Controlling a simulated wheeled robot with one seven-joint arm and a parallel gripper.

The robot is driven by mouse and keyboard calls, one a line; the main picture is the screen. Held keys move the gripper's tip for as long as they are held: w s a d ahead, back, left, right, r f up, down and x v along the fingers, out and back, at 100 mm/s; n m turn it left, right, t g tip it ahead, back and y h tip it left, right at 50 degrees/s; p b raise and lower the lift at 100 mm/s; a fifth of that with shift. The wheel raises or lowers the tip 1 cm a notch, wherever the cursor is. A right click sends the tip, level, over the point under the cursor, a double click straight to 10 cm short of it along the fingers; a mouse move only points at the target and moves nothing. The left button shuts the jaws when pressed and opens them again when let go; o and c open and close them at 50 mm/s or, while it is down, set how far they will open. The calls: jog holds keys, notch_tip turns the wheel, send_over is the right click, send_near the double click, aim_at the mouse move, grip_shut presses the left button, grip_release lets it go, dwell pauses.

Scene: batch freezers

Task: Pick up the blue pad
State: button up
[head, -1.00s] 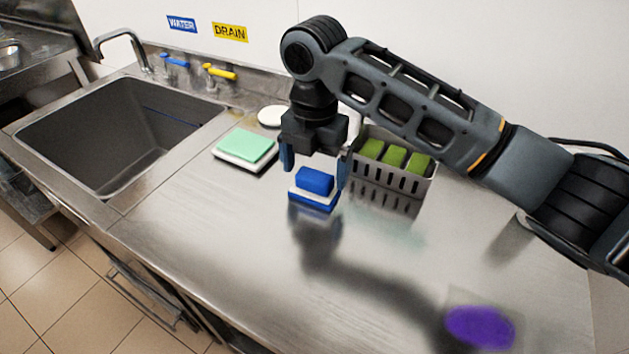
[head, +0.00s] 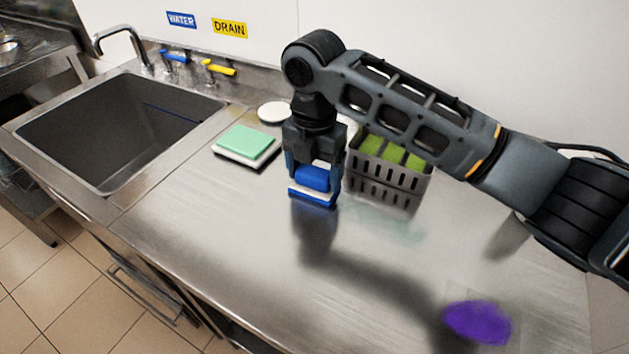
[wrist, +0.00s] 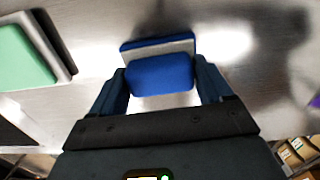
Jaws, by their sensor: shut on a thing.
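The blue pad (head: 313,178) has a blue block on top, a white layer and a blue bottom layer. In the head view it is at the middle of the steel counter, left of the grey basket. My gripper (head: 315,172) points down over it, with its fingers on either side of the blue block, shut on it. In the wrist view the blue pad (wrist: 160,74) sits between the two fingers of my gripper (wrist: 162,85). The head view does not clearly show whether its bottom touches the counter.
A grey slotted basket (head: 385,178) with green pads stands close on the right. A mint green pad (head: 248,141) lies on a white and dark base to the left. A white round thing (head: 273,112) is behind. A purple pad (head: 478,322) lies front right. A sink (head: 120,130) is at left.

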aim_at(319, 170)
jog(key=shift+r, duration=0.1)
jog(key=shift+r, duration=0.4)
jog(key=r, duration=0.1)
jog(key=r+b, duration=0.1)
jog(key=r, duration=0.1)
jog(key=shift+d+r, duration=0.25)
jog(key=shift+d, duration=0.15)
jog(key=s+d+r, duration=0.1)
jog(key=d+r, duration=0.5)
jog(key=d, duration=0.4)
jog(key=shift+s+d+r+b, duration=0.15)
jog(key=shift+d+r+b, duration=0.15)
jog(key=shift+d+b, duration=0.15)
jog(key=o, duration=0.6)
jog(key=c, duration=0.4)
jog(key=shift+s, duration=0.1)
jog(key=shift+c, duration=0.3)
